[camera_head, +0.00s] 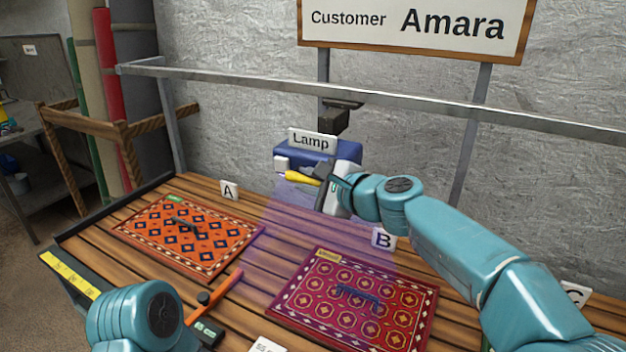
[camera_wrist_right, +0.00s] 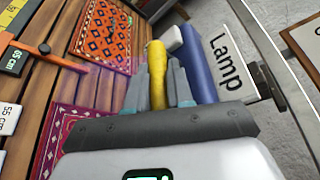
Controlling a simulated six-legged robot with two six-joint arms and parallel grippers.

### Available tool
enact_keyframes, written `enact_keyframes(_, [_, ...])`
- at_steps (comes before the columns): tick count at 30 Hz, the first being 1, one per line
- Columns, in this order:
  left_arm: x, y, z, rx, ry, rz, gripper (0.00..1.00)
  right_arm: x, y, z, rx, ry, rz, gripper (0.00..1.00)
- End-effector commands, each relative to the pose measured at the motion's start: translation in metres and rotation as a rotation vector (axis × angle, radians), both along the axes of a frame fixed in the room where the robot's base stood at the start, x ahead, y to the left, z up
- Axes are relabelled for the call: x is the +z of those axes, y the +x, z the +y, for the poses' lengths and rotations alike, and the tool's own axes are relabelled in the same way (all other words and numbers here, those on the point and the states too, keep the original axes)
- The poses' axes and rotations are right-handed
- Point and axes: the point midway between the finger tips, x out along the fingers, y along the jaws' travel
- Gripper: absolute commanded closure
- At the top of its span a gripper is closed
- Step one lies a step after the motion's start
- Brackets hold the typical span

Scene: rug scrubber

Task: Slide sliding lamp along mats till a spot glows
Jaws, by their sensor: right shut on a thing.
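The sliding lamp (camera_head: 287,149) is a dark blue body with a white "Lamp" sign, hanging below the grey rail. My right gripper (camera_head: 322,182) is shut on its yellow handle (camera_head: 299,182). The handle also shows between the fingers in the right wrist view (camera_wrist_right: 157,65). A faint purple beam falls on the planks between the mats and on the left part of the magenta mat (camera_head: 300,299) by sign B. The orange mat (camera_head: 150,222) by sign A lies left of the beam. No glowing spot can be made out. My left gripper is out of view.
The grey rail (camera_head: 230,83) runs above the wooden slatted table. Each mat bears a small dark handle-like piece. Sign C (camera_head: 576,294) stands at the right.

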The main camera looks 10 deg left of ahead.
Motion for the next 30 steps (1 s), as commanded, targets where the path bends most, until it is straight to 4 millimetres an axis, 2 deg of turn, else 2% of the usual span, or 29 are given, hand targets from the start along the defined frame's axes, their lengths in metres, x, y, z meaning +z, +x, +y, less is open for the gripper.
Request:
enact_keyframes(3, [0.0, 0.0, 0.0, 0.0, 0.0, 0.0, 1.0, 0.001, -0.001, 0.001, 0.003, 0.0, -0.002, 1.0])
enact_keyframes(4, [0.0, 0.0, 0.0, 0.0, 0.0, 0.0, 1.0, 0.001, 0.0, 0.001, 0.002, 0.0, -0.002, 0.73])
enact_keyframes(13, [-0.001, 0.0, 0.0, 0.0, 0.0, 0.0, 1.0, 0.0, 0.0, 0.001, 0.001, -0.001, -0.002, 0.73])
enact_keyframes(17, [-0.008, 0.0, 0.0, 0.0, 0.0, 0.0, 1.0, 0.001, -0.006, -0.009, -0.001, 0.0, -0.003, 0.73])
enact_keyframes(23, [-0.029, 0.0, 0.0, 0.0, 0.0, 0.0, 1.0, 0.009, -0.033, -0.046, -0.001, 0.001, -0.005, 0.73])
enact_keyframes(30, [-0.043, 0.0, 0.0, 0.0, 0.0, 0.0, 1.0, 0.025, -0.07, -0.094, -0.001, 0.001, -0.005, 0.73])
